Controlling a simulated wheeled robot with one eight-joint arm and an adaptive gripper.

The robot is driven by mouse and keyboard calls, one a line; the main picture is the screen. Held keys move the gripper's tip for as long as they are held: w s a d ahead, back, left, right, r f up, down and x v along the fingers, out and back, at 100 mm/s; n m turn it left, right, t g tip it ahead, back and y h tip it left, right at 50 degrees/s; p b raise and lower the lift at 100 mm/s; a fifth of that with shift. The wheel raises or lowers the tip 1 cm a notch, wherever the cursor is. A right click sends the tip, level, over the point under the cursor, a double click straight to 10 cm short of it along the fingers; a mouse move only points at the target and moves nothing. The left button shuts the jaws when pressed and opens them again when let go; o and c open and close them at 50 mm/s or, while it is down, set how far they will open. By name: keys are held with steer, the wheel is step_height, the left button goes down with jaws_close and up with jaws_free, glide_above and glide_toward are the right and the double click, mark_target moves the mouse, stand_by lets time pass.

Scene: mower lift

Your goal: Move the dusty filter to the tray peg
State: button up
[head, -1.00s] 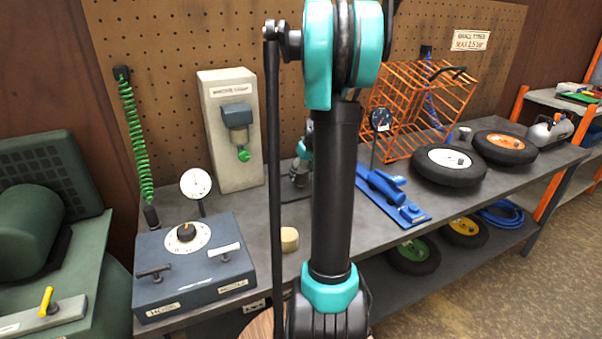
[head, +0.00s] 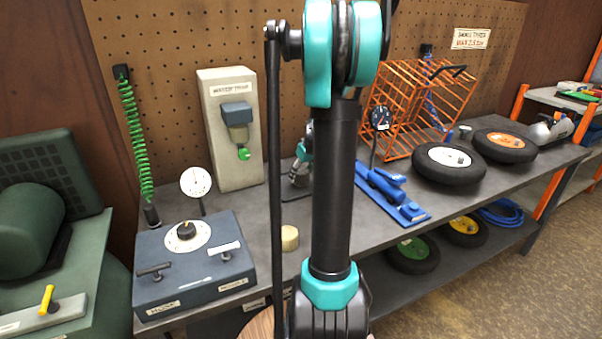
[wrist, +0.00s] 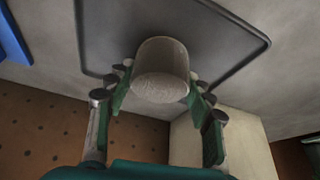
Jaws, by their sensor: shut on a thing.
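The dusty filter (wrist: 160,72) is a grey-white cylinder in the wrist view. My gripper (wrist: 158,88) is shut on it, with one finger on each side. Beyond it lies a dark grey tray (wrist: 215,38) with a raised rim. I cannot see a peg on it; the filter covers part of the tray. I cannot tell whether the filter touches the tray. In the head view my own arm hides most of the gripper and the filter.
A tan cylinder (head: 290,238) stands on the bench. The blue control box (head: 193,262), a dial gauge (head: 195,182) and the water trap panel (head: 232,130) are to the left. A blue tool (head: 385,190), tyres (head: 449,163) and an orange cage (head: 420,105) are to the right.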

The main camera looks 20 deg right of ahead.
steer(key=o, duration=0.8)
steer(key=shift+v, duration=5.5)
steer(key=shift+s+f, duration=0.1)
steer(key=shift+s, duration=0.1)
